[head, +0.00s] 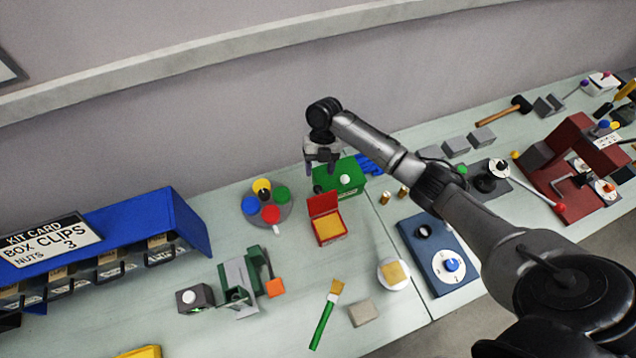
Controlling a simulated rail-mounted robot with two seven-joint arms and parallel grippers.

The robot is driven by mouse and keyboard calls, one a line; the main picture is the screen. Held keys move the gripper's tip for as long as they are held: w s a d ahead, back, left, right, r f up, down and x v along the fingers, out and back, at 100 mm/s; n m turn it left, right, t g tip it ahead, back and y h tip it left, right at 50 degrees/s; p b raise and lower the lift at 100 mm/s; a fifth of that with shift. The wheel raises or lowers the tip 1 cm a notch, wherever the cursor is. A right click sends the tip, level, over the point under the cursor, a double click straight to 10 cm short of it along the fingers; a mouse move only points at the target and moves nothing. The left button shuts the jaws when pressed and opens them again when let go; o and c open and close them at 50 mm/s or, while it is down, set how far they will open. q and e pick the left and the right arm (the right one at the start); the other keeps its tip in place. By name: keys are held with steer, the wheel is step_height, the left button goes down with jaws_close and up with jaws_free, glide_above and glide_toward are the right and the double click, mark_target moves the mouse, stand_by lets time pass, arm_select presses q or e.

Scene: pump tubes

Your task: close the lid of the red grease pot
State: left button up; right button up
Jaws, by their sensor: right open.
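The red grease pot (329,232) sits near the middle of the bench in the head view. It is a square red box with yellow-orange grease (330,226) showing inside. Its red lid (322,205) stands raised at the back edge, so the pot is open. My right gripper (321,168) is open and empty, pointing down, and appears above and behind the raised lid, in front of a green box. I cannot tell its exact height. My left gripper is not in view.
A green box (352,183) stands just behind the pot. A round tray (283,216) with coloured pieces is left of it. A green-handled brush (322,322), a grey block (362,313) and a white dish (383,279) lie in front. A blue panel (425,258) is at right.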

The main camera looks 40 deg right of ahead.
mark_target(318, 185)
steer(key=shift+x, duration=3.1)
steer(key=shift+c, duration=0.3)
jaws_close()
